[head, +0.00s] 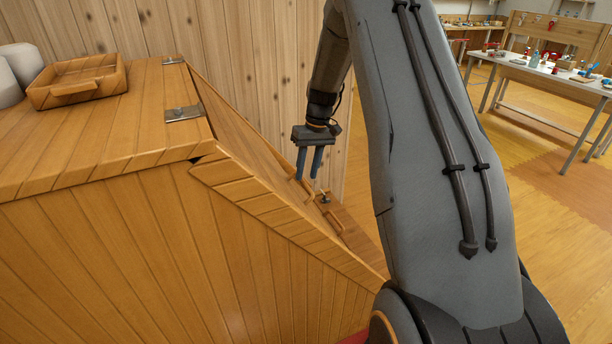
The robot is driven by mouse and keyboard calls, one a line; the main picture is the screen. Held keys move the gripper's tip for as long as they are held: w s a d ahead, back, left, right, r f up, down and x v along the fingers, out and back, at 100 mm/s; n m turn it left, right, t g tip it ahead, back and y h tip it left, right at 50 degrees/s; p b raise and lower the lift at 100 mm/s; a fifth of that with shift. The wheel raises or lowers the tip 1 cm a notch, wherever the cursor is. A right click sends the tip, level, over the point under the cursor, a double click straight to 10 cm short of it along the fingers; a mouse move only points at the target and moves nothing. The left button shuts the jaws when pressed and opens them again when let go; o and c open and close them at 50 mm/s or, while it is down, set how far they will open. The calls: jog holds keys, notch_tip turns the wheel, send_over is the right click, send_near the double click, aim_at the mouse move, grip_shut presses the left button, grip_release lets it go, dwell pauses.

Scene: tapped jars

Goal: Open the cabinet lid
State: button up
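The wooden cabinet (130,245) fills the left and lower part of the head view. Its sloped lid (265,205) runs down to the right from the flat top and lies closed against the body. Metal hinges (184,113) join it to the top. A wooden handle (303,188) stands out from the lower part of the slope. My gripper (307,177) points down over the slope, by this handle. Its two blue-grey fingers are apart with nothing visible between them. I cannot tell whether they touch the handle.
A wooden tray (78,82) and pale rounded containers (20,65) stand on the cabinet top. A small metal fitting (325,199) and another wooden handle (336,222) lie below the first handle. A plank wall rises behind. A workbench (545,75) stands far right, beyond open floor.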

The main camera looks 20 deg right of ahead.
jog(key=shift+a+f, duration=0.25)
jog(key=shift+f, duration=1)
grip_shut()
jog(key=shift+d+r, duration=0.1)
